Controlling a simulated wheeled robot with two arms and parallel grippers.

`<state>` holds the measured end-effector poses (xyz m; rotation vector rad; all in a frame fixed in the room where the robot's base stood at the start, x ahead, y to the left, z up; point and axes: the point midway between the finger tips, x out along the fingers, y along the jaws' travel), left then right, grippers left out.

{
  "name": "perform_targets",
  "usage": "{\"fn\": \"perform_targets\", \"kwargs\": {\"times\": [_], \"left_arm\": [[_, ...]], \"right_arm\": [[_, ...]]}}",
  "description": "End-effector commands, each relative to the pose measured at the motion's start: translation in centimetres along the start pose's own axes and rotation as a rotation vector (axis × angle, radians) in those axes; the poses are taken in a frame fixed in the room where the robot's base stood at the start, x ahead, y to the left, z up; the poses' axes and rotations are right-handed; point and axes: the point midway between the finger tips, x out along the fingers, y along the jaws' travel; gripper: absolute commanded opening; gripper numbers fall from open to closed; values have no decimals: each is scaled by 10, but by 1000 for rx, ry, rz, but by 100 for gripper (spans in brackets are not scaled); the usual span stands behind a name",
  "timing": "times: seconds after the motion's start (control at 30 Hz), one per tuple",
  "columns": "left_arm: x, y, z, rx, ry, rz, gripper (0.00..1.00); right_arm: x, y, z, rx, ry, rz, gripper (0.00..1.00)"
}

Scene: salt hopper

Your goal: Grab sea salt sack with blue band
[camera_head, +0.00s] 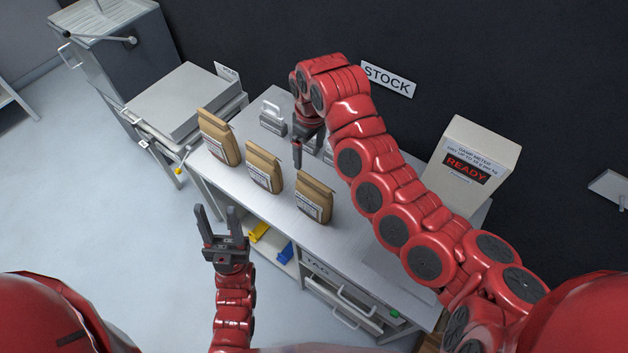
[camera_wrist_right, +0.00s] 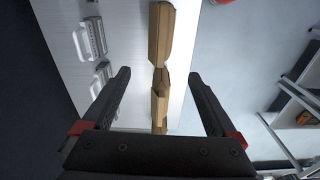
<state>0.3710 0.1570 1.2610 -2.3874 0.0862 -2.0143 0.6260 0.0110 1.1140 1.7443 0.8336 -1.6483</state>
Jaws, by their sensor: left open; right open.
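Three brown paper sacks with white labels stand upright in a row along the front of the metal table: a left sack (camera_head: 219,138), a middle sack (camera_head: 263,167) and a right sack (camera_head: 313,199). I cannot make out a blue band on any of them. My right gripper (camera_head: 297,150) is over the table, behind the row; its wrist view shows the jaws (camera_wrist_right: 160,78) open and empty, with sacks (camera_wrist_right: 160,35) seen from above beyond them. My left gripper (camera_head: 221,212) is open and empty, in front of the table and apart from the sacks.
White handled items (camera_head: 272,120) stand behind the sacks, partly hidden by my right arm. A damp meter reading READY (camera_head: 470,166) is at the right. Yellow (camera_head: 258,232) and blue (camera_head: 285,253) items lie on a lower shelf. Floor at left is clear.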

Motion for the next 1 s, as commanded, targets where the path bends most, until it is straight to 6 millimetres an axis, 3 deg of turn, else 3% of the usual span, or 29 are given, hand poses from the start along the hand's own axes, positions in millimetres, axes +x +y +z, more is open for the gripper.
{"fn": "perform_targets", "kwargs": {"times": [0.07, 0.17, 0.5, 0.63, 1.0], "left_arm": [[-1, 0, 0, 0, -1, 0, 50], [-14, 1, 2, 0, 0, 0, 50], [-82, 4, 14, 0, -1, 0, 50], [-87, 4, 15, 0, 0, 0, 50], [-68, 3, 12, 0, 0, 0, 50]], "right_arm": [[-4, -2, 10, -16, -44, 1, 93], [9, -4, 16, -22, -66, -2, 93], [78, -4, 19, -20, -61, -3, 93], [100, -7, 19, -21, -60, -8, 93], [119, -4, 22, -19, -64, -5, 93]]}}
